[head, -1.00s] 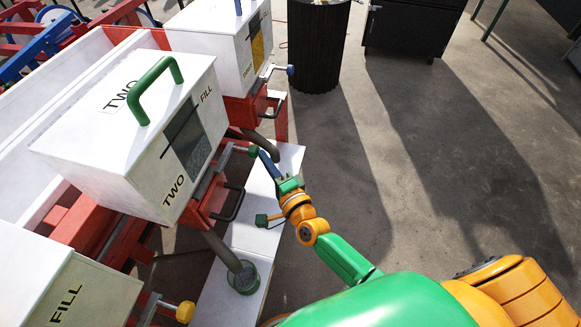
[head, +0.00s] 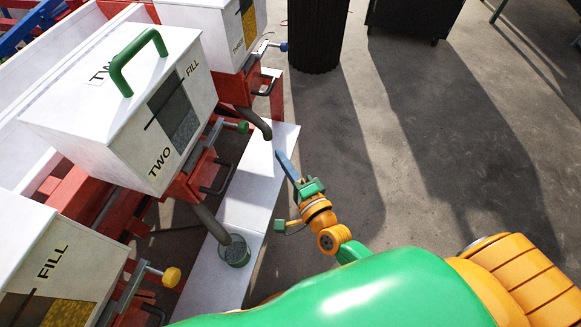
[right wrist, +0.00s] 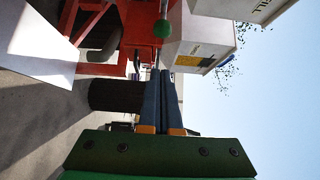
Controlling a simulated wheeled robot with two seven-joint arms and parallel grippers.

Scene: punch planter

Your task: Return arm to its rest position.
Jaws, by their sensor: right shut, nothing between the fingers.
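My right gripper (head: 283,160) is in the head view, to the right of the white hopper box marked TWO (head: 120,110) and over the right edge of the white shelf (head: 250,190). Its blue fingers are together and empty, and they point up and left, apart from the machine. In the right wrist view the shut fingers (right wrist: 162,85) extend from the green gripper body. A green knob (right wrist: 162,28) shows beyond the fingertips there. My left gripper is not in view.
A green cup of grey material (head: 235,250) stands on the shelf below a grey spout (head: 210,222). A yellow knob (head: 171,277) sticks out at lower left. A dark ribbed bin (head: 316,35) stands at the back. The floor (head: 430,150) to the right is clear.

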